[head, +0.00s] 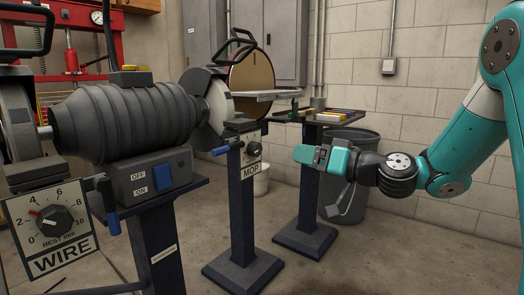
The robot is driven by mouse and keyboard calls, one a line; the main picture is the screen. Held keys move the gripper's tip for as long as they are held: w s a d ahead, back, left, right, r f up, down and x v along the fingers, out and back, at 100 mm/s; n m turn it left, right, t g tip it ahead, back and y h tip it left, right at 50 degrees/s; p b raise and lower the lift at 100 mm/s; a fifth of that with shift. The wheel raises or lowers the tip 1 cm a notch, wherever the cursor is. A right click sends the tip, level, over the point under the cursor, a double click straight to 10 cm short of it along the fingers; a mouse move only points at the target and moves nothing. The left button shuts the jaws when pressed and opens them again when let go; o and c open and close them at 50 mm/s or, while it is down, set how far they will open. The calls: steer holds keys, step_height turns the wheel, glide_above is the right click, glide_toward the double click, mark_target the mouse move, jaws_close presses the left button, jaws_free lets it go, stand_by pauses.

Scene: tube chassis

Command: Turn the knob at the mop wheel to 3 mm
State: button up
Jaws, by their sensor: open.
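The MOP dial plate (251,158) is mounted on the blue post in the middle of the head view, seen at a slant. Its dark knob (254,149) is small, and I cannot read where it points. A pale wheel part shows in the grey guard (217,100) above it. My gripper (301,154) is to the right of the plate, pointing left, apart from the knob. It is open with nothing seen between its teal fingers, though the gap is hard to see from here.
A WIRE dial (50,221) with its own knob (57,220) is at the near left, below the motor (120,118). A blue-handled lever (220,151) sticks out beside the MOP plate. A second stand (309,200) and grey bin (350,205) are behind my gripper. Floor at the front right is clear.

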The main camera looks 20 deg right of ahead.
mark_target(259, 147)
steer(key=p+x, duration=0.1)
steer(key=x, duration=1.2)
steer(key=shift+a, duration=0.1)
steer(key=c, duration=0.9)
